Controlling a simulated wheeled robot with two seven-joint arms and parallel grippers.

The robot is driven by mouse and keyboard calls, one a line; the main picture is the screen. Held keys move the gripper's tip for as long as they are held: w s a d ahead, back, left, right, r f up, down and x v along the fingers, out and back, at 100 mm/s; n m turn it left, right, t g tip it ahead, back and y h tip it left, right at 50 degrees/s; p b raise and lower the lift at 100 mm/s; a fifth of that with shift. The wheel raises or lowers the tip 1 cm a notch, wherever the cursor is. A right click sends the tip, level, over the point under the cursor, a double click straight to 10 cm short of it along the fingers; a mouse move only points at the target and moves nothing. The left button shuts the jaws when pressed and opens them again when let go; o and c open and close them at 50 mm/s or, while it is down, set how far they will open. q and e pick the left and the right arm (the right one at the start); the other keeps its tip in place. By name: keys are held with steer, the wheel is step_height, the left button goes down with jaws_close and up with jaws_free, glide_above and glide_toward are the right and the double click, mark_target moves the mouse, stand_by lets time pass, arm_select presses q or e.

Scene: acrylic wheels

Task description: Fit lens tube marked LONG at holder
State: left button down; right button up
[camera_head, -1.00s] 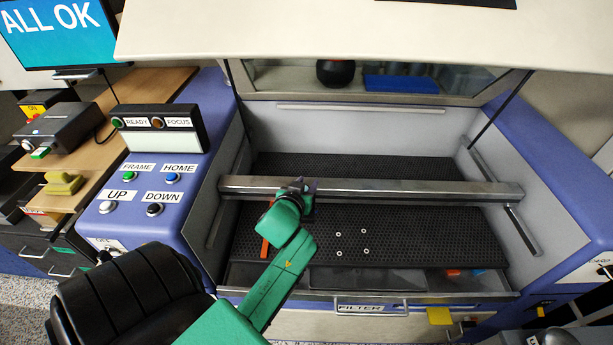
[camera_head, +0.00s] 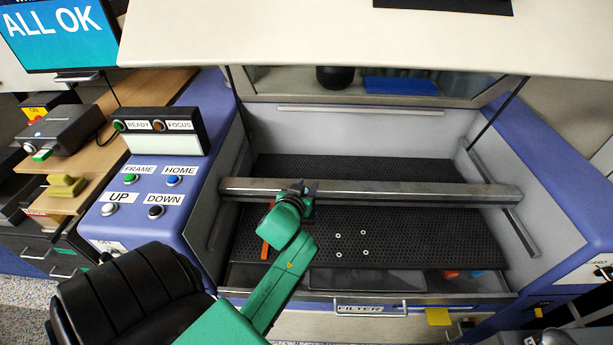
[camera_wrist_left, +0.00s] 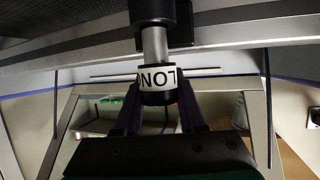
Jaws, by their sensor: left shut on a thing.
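The lens tube (camera_wrist_left: 157,79) has a white band lettered LONG, a black lower end and a bare silver shaft. In the left wrist view its shaft meets the black holder (camera_wrist_left: 155,12) at the top, in line with it; I cannot tell how far it reaches inside. My left gripper (camera_wrist_left: 160,100) is shut on the tube, one dark finger on each side. In the head view my left gripper (camera_head: 299,190) is at the gantry rail (camera_head: 400,194), left of its middle. The tube and holder are mostly hidden there. My right gripper is not in view.
The machine bed (camera_head: 430,235) is a black perforated plate with several small rings (camera_head: 338,254) on it. An orange strip (camera_head: 265,245) lies near my left wrist. The raised lid (camera_head: 300,35) hangs above. A button panel (camera_head: 140,195) stands at the left.

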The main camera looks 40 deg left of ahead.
arm_select(q)
steer(key=shift+f+b, duration=0.6)
steer(key=shift+f, duration=0.35)
steer(key=shift+c, duration=2.1)
jaws_free()
steer(key=shift+s, duration=0.1)
steer(key=shift+d+f, duration=0.1)
